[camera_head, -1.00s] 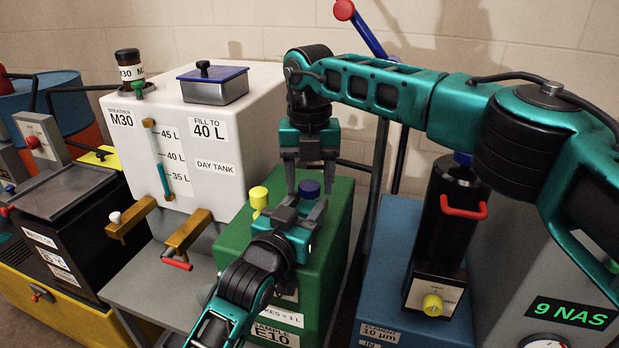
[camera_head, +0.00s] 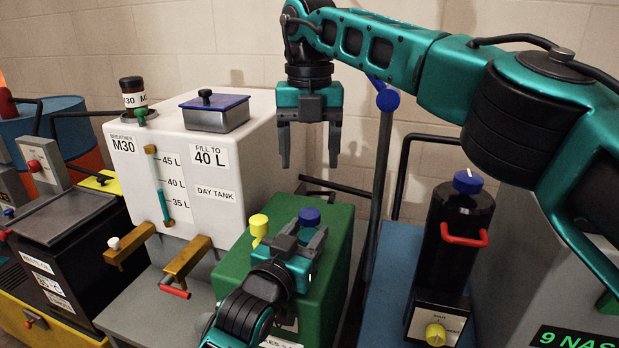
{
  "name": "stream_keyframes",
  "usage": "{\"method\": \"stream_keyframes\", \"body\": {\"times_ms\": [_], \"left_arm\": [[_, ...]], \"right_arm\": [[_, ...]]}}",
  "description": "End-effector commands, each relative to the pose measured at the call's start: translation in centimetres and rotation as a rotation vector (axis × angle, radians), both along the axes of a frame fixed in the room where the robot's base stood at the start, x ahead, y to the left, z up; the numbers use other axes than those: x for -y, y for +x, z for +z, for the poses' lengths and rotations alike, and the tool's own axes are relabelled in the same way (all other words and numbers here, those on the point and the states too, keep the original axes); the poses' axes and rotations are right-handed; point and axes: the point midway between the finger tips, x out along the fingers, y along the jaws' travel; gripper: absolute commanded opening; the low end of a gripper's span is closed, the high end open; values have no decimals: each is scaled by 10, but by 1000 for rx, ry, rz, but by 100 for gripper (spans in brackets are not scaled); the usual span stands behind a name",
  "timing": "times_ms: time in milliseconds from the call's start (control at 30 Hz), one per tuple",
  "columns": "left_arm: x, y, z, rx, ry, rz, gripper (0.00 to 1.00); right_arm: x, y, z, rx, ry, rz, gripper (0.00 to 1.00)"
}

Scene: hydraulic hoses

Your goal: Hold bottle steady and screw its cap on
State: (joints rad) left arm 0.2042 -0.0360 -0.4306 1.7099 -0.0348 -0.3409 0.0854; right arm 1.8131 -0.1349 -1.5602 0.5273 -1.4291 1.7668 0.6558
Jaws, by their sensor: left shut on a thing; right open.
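A blue cap (camera_head: 309,215) stands upright at the top of the green box (camera_head: 338,250). My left gripper (camera_head: 303,236) is just in front of and below the cap, shut on what is likely the bottle under it. The bottle's body is hidden by the gripper fingers, so I cannot tell how fully the cap is seated. My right gripper (camera_head: 309,160) hangs above the cap, pointing down, with its fingers apart and nothing between them. A clear gap separates its fingertips from the cap.
A yellow cap (camera_head: 259,227) stands on the green box just left of my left gripper. The white day tank (camera_head: 235,180) is at left. A black cylinder (camera_head: 455,235) with a red handle and blue top stands at right. A dark post rises behind the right gripper.

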Motion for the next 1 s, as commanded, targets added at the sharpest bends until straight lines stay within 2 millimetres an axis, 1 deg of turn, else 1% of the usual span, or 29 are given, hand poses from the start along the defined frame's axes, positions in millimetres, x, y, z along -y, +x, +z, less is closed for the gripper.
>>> {"method": "stream_keyframes", "body": {"times_ms": [33, 167, 467, 500, 700, 800, 1000], "left_arm": [[0, 0, 0, 0, 0, 0, 0], [0, 0, 0, 0, 0, 0, 0], [0, 0, 0, 0, 0, 0, 0], [0, 0, 0, 0, 0, 0, 50], [0, 0, 0, 0, 0, 0, 70], [0, 0, 0, 0, 0, 0, 77], [0, 0, 0, 0, 0, 0, 77]], "right_arm": [[-1, 0, 5, 1, 0, 1, 69], [0, 0, 12, 0, 1, 0, 69], [0, 0, 14, -1, 0, 1, 69], [0, 0, 14, -1, 0, 1, 69], [0, 0, 13, 0, 0, 1, 69], [0, 0, 13, 0, 0, 1, 69], [0, 0, 13, 0, 0, 1, 69]]}}
